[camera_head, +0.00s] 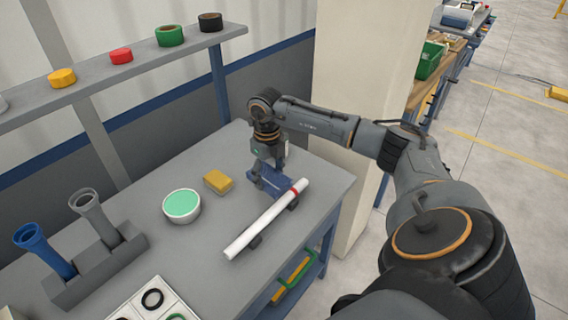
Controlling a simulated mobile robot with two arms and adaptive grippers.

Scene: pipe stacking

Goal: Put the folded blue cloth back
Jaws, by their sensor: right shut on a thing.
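The folded blue cloth (281,183) is at the far right part of the grey workbench, just behind the white pipe. My right gripper (268,178) comes down over it and is shut on its left part; the fingertips are partly hidden by the cloth and by the gripper itself. I cannot tell whether the cloth touches the bench top. My left gripper is not in view.
A white pipe (262,223) with a red band lies on dark supports close in front of the cloth. A yellow sponge (218,181), a round tub with green content (182,205) and a grey holder (97,268) with blue and grey pipes stand left. A shelf (130,69) with tape rolls runs behind.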

